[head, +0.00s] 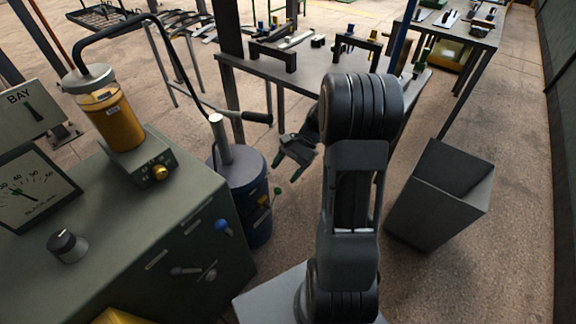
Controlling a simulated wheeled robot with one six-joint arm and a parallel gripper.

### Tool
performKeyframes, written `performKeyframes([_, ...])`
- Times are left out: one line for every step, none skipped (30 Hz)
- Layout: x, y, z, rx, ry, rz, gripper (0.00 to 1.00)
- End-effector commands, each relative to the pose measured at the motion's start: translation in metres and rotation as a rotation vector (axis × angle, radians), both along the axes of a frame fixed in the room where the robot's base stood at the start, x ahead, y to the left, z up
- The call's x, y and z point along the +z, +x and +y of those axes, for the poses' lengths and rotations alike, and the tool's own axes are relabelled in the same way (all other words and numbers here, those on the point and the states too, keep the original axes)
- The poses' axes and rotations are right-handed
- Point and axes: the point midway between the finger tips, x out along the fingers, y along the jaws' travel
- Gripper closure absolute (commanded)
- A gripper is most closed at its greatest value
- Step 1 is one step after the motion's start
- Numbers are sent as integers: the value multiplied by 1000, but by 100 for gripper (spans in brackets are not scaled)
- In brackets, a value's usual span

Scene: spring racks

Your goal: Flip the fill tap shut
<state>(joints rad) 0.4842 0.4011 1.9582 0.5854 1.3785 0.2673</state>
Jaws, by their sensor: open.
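No label marks the fill tap, so I cannot tell for certain which control it is. A small lever with a green ball end (277,191) stands at the side of a blue drum (257,226), near a small yellow-orange part (263,201). On the front of the green cabinet (150,262) are a blue-knobbed lever (222,226) and two grey levers, one at the left (185,270) and one at the right (210,272). My gripper (285,158) is open and empty, above and to the right of the green-ball lever and apart from it.
On the cabinet stand an amber cylinder (112,118) with a hose, a dial gauge (35,188) and a black knob (67,246). A workbench (240,68) stands behind; a grey bin (430,205) is at right.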

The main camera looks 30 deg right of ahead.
Motion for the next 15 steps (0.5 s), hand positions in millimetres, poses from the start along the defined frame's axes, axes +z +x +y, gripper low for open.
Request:
performKeyframes([7, -1, 2, 11, -12, -10, 37])
performKeyframes([9, -2, 3, 18, -19, -13, 37])
performKeyframes([11, -3, 3, 25, -25, -18, 37])
performKeyframes([12, -4, 4, 30, -30, -21, 37])
performKeyframes([13, -4, 4, 34, -35, -26, 37])
performKeyframes([15, -5, 5, 39, -40, -29, 37])
performKeyframes([15, -5, 5, 41, -42, -32, 37])
performKeyframes([16, -5, 5, 43, -45, -33, 37])
performKeyframes([16, -5, 5, 45, -47, -35, 37])
performKeyframes([17, -6, 5, 47, -48, -36, 37])
performKeyframes([17, -6, 5, 47, -49, -37, 37])
performKeyframes([17, -6, 5, 47, -50, -37, 37])
performKeyframes([17, -6, 5, 48, -51, -38, 37])
performKeyframes([17, -6, 5, 48, -51, -38, 37])
performKeyframes([17, -6, 5, 48, -51, -38, 37])
